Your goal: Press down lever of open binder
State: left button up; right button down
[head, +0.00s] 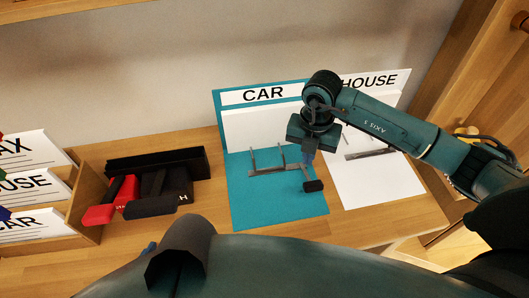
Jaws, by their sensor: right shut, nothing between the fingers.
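The open teal binder (270,200) labelled CAR lies on the wooden desk, with white paper against its raised cover. Its metal ring mechanism (268,171) has two thin prongs standing up. The lever, with a dark end (313,186), is at the mechanism's right end. My right gripper (308,158) points down just above and behind that lever, shut and empty; whether it touches the lever I cannot tell. A second open binder (375,178), white and labelled HOUSE, lies to the right, partly hidden by my right arm. My left gripper is not in view.
Black and red office items (155,182) lie left of the teal binder. A wooden sorter (88,205) holds labelled cards at the far left. A wooden side panel (470,90) bounds the right. A strip of desk (215,205) between the black items and the teal binder is bare.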

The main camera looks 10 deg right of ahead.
aim_at(313, 181)
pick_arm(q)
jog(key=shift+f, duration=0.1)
pick_arm(e)
jog(key=shift+s, duration=0.15)
pick_arm(q)
jog(key=shift+p, duration=0.35)
pick_arm(e)
jog(key=shift+s+a+f, duration=0.1)
jog(key=shift+s+f, duration=0.15)
jog(key=shift+s, duration=0.5)
jog(key=shift+s+d+f, duration=0.1)
jog(key=shift+s+f, duration=0.15)
jog(key=shift+s, duration=0.5)
jog(key=shift+s+a+f, duration=0.1)
jog(key=shift+s+f, duration=0.15)
jog(key=shift+s, duration=0.5)
jog(key=shift+f, duration=0.15)
pick_arm(q)
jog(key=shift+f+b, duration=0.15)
jog(key=shift+b, duration=0.2)
pick_arm(e)
jog(key=shift+f, duration=0.2)
jog(key=shift+r, duration=0.1)
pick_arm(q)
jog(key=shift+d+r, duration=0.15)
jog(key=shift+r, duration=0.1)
